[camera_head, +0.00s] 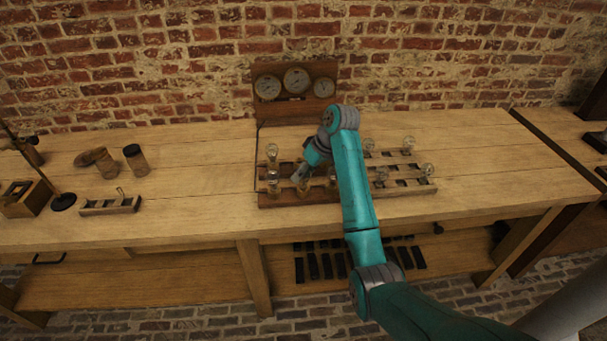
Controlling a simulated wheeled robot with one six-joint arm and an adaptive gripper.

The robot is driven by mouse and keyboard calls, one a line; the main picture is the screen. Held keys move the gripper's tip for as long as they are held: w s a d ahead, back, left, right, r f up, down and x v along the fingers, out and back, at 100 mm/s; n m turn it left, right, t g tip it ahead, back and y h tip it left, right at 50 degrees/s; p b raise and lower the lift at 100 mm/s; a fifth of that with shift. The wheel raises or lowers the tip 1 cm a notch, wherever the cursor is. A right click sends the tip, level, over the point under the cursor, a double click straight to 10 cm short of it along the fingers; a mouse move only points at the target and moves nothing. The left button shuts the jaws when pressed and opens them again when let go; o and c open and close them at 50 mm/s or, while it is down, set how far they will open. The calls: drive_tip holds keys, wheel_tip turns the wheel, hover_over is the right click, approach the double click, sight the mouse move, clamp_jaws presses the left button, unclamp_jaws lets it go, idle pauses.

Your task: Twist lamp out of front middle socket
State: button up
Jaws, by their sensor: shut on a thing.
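A long wooden lamp board (290,200) with rows of sockets lies on the bench below the gauge panel. Several clear glass lamps stand in it, among them a back left lamp (271,151), a left lamp (273,174) and a right lamp (427,169). My gripper (302,180) points down over the left part of the board, shut on a lamp (302,187) near the front. The fingers and that lamp are small here, and I cannot tell whether its base sits in the socket. My arm hides the middle of the board.
A wooden panel with three gauges (296,82) stands at the back against the brick wall. Jars (135,160) and a small wooden block tool (110,205) are on the left. Dark bars (313,265) lie on the lower shelf.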

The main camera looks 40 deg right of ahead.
drive_tip(key=shift+r, duration=1.05)
